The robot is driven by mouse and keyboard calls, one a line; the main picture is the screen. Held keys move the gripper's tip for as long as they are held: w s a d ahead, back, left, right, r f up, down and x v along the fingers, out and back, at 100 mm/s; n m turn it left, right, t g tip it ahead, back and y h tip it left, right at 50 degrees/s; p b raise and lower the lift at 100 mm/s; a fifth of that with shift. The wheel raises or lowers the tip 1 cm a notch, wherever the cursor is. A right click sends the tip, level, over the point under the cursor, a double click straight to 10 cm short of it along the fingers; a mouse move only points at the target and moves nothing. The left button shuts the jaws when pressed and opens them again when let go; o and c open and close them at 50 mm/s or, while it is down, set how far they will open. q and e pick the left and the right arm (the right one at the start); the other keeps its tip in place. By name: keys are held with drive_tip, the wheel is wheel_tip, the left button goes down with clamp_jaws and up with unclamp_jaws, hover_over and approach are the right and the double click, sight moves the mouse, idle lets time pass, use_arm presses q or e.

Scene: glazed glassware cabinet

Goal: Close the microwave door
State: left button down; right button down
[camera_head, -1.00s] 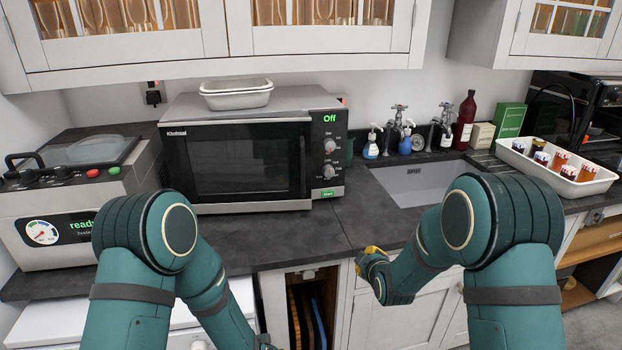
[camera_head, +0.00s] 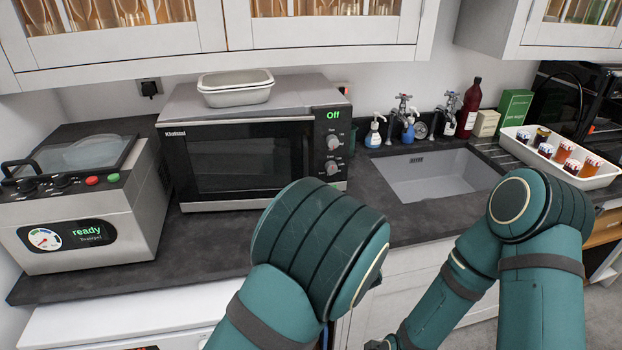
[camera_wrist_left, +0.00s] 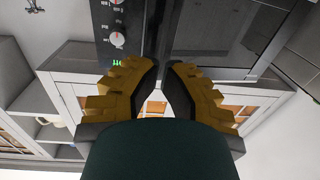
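The microwave (camera_head: 250,155) stands on the dark worktop with its display reading "Off". Its dark glass door (camera_head: 245,165) looks flush or nearly flush with the front; I cannot tell whether it is latched. In the left wrist view the control panel (camera_wrist_left: 115,28) and door (camera_wrist_left: 210,40) show above the fingers, seen upside down. My left gripper (camera_wrist_left: 162,66) has its fingertips almost together, with nothing seen between them. In the head view it is hidden behind my left arm, in front of the microwave's right part.
White trays (camera_head: 236,88) sit on the microwave. A steel appliance (camera_head: 90,205) reading "ready" stands at left. A sink (camera_head: 430,175), soap bottles and a tray of jars (camera_head: 560,158) are at right. The worktop (camera_head: 215,240) before the microwave is clear.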

use_arm(q)
drive_tip(key=x, duration=1.2)
drive_tip(key=shift+w+f, duration=0.2)
drive_tip(key=shift+w, duration=0.2)
drive_tip(key=shift+a+r, duration=0.1)
drive_tip(key=shift+a, duration=0.05)
